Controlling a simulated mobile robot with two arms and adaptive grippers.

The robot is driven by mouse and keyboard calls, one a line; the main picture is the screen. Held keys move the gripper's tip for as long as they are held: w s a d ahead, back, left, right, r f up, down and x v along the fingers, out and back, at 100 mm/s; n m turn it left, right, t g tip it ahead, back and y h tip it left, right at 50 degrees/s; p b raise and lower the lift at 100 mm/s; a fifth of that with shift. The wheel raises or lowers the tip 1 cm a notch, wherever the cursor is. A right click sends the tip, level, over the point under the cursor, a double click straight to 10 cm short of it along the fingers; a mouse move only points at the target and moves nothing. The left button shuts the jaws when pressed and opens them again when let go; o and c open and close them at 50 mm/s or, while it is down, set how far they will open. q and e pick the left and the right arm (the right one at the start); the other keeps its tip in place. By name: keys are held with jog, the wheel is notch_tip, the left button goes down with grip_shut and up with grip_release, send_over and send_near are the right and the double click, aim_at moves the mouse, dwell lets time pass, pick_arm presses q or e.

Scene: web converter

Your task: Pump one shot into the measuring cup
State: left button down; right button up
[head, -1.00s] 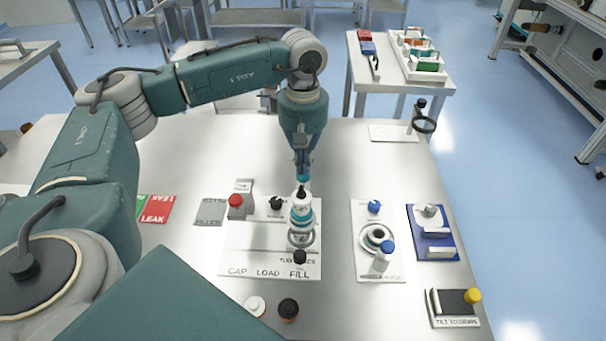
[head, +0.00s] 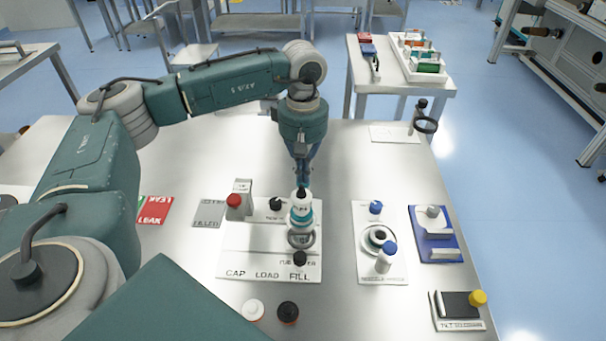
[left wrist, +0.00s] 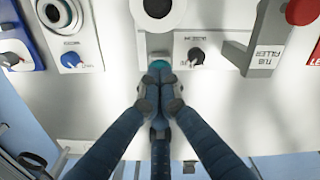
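A white pump-like unit (head: 301,214) with a teal band and a dark top stands on the white panel (head: 235,258) marked CAP, LOAD and FILL. A round grey ring (head: 301,238) sits at its base; I cannot tell whether this is the measuring cup. My left gripper (head: 302,183) points down just above and behind the unit's top. In the left wrist view its fingers (left wrist: 159,76) come together, beside a small teal piece (left wrist: 159,62); whether they touch it is unclear. Nothing is visibly held. My right gripper is not in view.
A red-knobbed tube filler block (head: 238,203) and a black knob (head: 276,204) are left of the unit. A second white panel (head: 362,267) with blue knobs and a blue fixture (head: 446,250) stand to the right. The table behind is mostly clear.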

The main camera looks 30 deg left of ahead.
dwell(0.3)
pick_arm(q)
jog(key=shift+r+p, duration=0.55)
jog(key=shift+r, duration=0.1)
jog(key=shift+r+p, duration=0.75)
jog(key=shift+r, duration=0.6)
notch_tip(320, 180, up, 6)
jog(key=p, duration=0.3)
jog(key=shift+p, duration=0.3)
